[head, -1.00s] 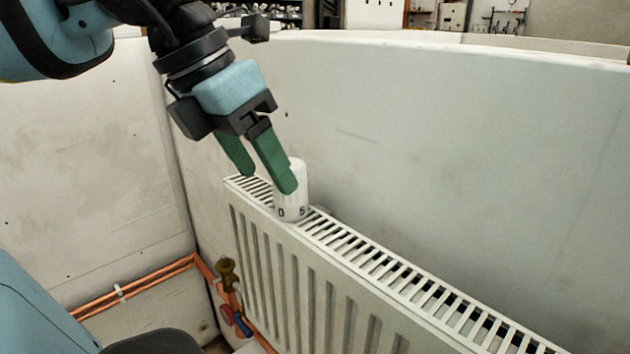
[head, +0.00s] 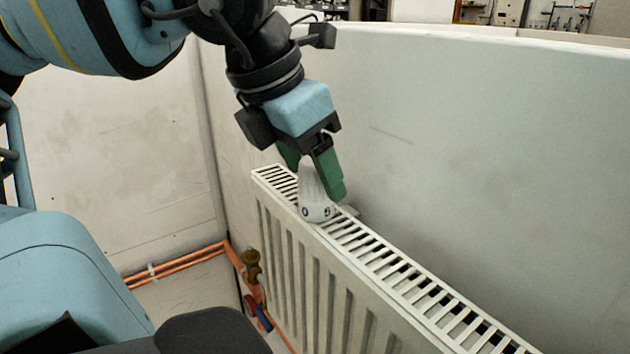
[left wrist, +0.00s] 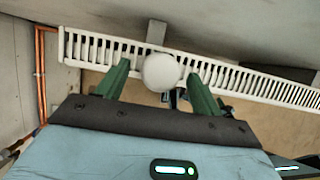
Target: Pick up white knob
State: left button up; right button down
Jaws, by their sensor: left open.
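The white knob (head: 314,196) stands on top of the white radiator (head: 395,280), near its left end, with dark markings low on its side. My left gripper (head: 318,180) is open, with its green fingers pointing down on either side of the knob. One finger partly hides the knob in the head view. In the left wrist view the knob (left wrist: 161,72) shows as a round white top between the two spread finger tips (left wrist: 160,75). I cannot tell whether either finger touches it. My right gripper is not in view.
The radiator's slotted top grille (head: 440,300) runs toward the lower right. A pale wall (head: 480,150) stands close behind it. Copper pipes (head: 185,260) and a brass valve (head: 251,265) are low at the left. Open air lies above the grille to the right.

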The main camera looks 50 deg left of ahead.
aim_at(321, 186)
pick_arm(q)
jog(key=x, duration=0.4)
jog(key=shift+w+r, duration=0.1)
jog(key=shift+w, duration=0.05)
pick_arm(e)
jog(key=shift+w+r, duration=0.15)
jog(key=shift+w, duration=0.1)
pick_arm(q)
jog(key=shift+c, duration=0.5)
jog(key=c, duration=1.1)
notch_tip(321, 186, up, 10)
jog(key=shift+r, duration=0.1)
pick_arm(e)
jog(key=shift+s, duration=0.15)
